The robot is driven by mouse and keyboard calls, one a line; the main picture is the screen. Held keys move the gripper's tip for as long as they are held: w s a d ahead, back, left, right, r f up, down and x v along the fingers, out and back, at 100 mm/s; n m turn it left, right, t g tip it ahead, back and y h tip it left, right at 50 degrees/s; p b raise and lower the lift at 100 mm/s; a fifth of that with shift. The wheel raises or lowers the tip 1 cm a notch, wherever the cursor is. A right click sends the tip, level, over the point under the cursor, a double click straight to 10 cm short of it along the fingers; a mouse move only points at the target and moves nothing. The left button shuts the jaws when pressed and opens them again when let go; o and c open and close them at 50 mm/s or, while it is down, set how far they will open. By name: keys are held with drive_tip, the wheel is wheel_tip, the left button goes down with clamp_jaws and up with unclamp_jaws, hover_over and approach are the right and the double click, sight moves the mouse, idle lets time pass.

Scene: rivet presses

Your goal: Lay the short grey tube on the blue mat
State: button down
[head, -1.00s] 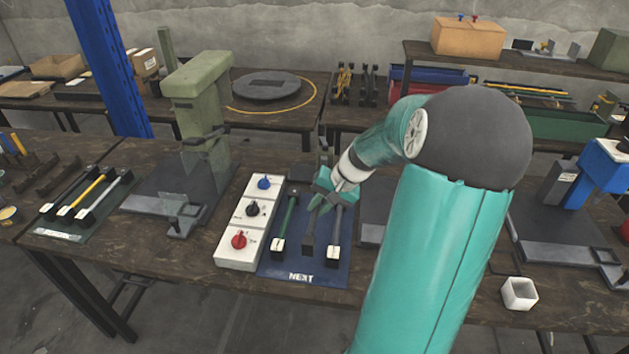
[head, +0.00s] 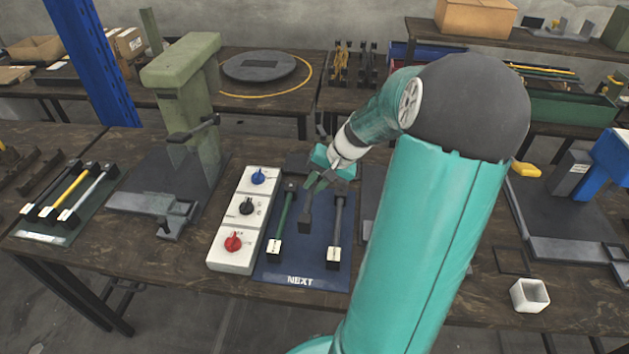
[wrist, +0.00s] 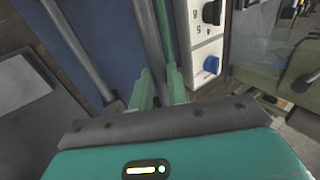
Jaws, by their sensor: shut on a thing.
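The blue mat (head: 315,260) lies on the front bench and is marked NEXT. My gripper (head: 314,183) is over its far part and shut on the short grey tube (head: 306,210), which points toward the mat's near edge. Whether the tube touches the mat I cannot tell. In the wrist view the fingers (wrist: 150,92) close around the grey tube (wrist: 146,40). A green tube (head: 283,220) lies to its left and another grey tube (head: 337,220) to its right, both with black end blocks on the mat.
A white control box (head: 233,250) with blue, black and red knobs stands left of the mat. A green press (head: 185,75) is further left, beside a rack of tubes (head: 68,195). A white square cup (head: 529,295) and a blue press (head: 610,160) are to the right.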

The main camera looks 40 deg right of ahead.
drive_tip(key=shift+a, duration=0.2)
drive_tip(key=shift+s+f, duration=0.1)
drive_tip(key=shift+f, duration=4.65)
drive_tip(key=c, duration=1.3)
unclamp_jaws()
drive_tip(key=v, duration=1.3)
drive_tip(key=shift+s+d+r, duration=0.15)
drive_tip(key=shift+d+r, duration=0.05)
drive_tip(key=shift+r, duration=0.1)
